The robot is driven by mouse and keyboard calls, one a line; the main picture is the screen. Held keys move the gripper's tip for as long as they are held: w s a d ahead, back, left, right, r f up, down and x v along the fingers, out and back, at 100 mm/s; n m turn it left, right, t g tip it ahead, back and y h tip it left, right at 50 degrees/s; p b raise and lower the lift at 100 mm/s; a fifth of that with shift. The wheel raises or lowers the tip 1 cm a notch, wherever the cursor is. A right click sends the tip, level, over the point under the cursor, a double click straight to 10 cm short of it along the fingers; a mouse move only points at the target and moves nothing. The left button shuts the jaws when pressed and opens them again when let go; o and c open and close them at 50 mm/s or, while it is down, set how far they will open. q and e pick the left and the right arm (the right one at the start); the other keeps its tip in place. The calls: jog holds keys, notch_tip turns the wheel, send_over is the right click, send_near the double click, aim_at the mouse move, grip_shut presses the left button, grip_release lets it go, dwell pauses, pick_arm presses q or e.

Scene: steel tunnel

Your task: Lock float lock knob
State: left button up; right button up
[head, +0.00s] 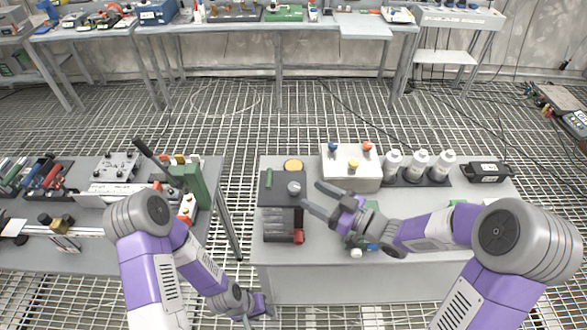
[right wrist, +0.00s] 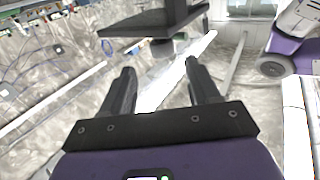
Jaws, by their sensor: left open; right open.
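A dark panel (head: 268,196) on the right table carries a round grey knob (head: 294,188), a yellow disc (head: 293,165) and a green bar (head: 268,179). I cannot tell for sure which part is the float lock knob; the grey knob is a likely one. My right gripper (head: 311,194) is open and empty, its fingertips just right of the grey knob in the picture, apparently apart from it. In the right wrist view, a dark plate (right wrist: 150,22) lies beyond the open fingers. My left gripper (head: 250,318) is low at the bottom edge, partly cut off, in front of the table.
A dark block with a red knob (head: 298,236) sits below the panel. A white box (head: 351,170) with coloured buttons, several white bottles (head: 417,164) and a black case (head: 489,172) stand to the right. A left table (head: 90,255) holds other fixtures, with a gap between tables.

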aim_at(293, 186)
jog(key=x, duration=0.7)
jog(key=shift+s+a, duration=0.15)
jog(key=shift+s, duration=0.1)
